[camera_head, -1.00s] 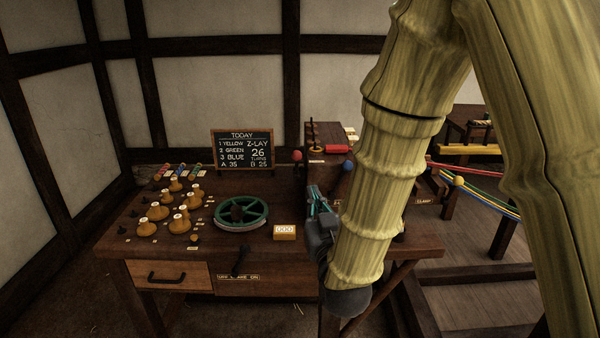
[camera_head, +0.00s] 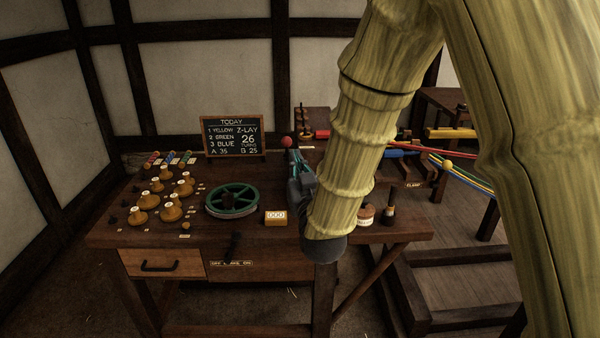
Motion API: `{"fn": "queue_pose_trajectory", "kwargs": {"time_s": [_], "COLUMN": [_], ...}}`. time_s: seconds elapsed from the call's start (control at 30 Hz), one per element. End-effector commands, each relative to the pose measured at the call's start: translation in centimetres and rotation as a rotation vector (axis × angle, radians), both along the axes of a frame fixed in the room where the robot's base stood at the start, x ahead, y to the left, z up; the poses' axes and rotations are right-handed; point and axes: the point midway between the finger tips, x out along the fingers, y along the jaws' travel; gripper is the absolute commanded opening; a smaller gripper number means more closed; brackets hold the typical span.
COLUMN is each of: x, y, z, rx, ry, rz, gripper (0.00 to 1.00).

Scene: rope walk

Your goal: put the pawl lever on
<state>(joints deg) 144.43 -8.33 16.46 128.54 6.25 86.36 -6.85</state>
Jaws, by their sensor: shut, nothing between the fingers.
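The pawl lever (camera_head: 234,246) is a small black lever at the front edge of the workbench, below the green wheel. Its lower end overlaps the middle of a small label plate (camera_head: 216,264) with OFF at the left and ON at the right. I cannot tell clearly to which side the lever is set. My gripper (camera_head: 293,158) is shut and empty, with teal fingers. It is above the right part of the bench, behind and to the right of the lever and well apart from it. Its fingertips appear close to a red ball knob (camera_head: 287,142); contact is unclear.
The green wheel (camera_head: 231,200) and a counter box (camera_head: 276,217) stand behind the lever. Several wooden bobbins (camera_head: 147,202) fill the left side. A chalkboard (camera_head: 235,136) stands at the back. A drawer (camera_head: 162,264) is at front left. My arm hides part of the right side.

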Motion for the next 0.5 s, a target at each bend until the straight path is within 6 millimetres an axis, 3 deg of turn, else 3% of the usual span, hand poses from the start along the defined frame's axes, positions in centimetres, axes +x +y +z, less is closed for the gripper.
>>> {"fn": "queue_pose_trajectory", "kwargs": {"time_s": [0.3,0.5], "x": [4.8,6.4], "y": [1.0,1.3], "z": [1.1,1.3], "rx": [0.0,0.0], "ry": [-0.001,0.001], "rz": [0.001,0.001], "gripper": [0.0,0.0]}}
